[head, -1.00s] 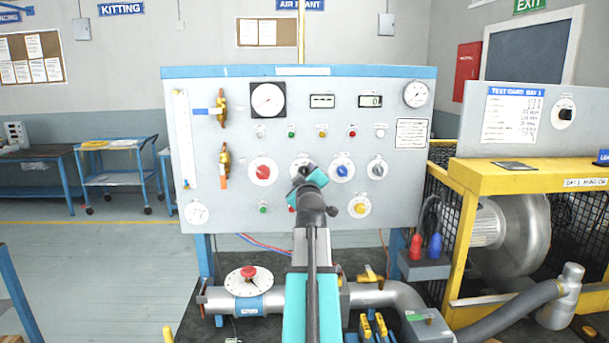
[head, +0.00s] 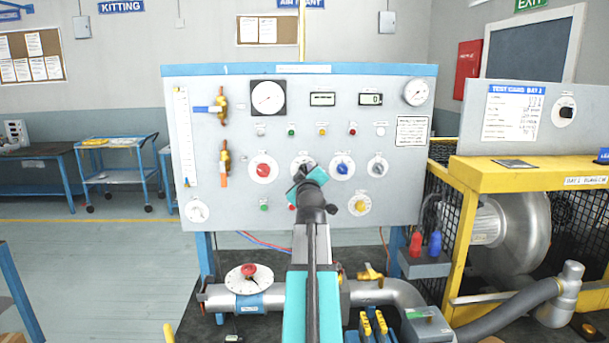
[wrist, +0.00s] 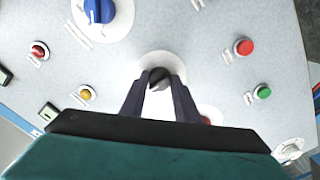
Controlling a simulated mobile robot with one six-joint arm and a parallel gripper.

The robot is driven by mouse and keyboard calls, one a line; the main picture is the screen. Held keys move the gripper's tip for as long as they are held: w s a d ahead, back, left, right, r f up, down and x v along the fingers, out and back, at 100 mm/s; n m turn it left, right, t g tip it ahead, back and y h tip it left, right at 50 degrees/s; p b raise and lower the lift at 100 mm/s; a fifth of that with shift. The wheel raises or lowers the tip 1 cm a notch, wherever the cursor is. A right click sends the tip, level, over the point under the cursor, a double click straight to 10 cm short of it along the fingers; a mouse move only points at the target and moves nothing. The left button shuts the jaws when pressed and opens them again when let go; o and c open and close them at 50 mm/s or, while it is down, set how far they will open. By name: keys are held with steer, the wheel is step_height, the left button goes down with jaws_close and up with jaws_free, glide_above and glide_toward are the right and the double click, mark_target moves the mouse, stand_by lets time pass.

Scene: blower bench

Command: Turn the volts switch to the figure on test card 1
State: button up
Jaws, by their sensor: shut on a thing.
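The upright grey panel (head: 230,115) carries several knobs on round white dials. My gripper (wrist: 158,88) is shut on a small black-and-grey knob (wrist: 158,76), with one finger on each side of it. In the head view this knob's white dial (head: 301,160) sits between the red knob and the blue knob, and my gripper (head: 300,176) hides much of it. I cannot read its label or setting. Test card 1 (head: 513,115) is a white sheet with a blue heading on the right-hand board; its figures are too small to read surely.
The blue knob (head: 343,167) and red knob (head: 263,170) flank the gripped knob closely; a grey knob (head: 378,167) is farther right. Red (wrist: 243,47) and green (wrist: 263,91) buttons lie near my fingers. Pipework with a red-topped dial (head: 249,280) runs below the panel.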

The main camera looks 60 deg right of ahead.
steer(key=shift+m, duration=0.4)
steer(key=shift+m+b, duration=1.3)
steer(key=shift+m, duration=2.6)
steer(key=o, duration=1)
steer(key=shift+o, duration=0.2)
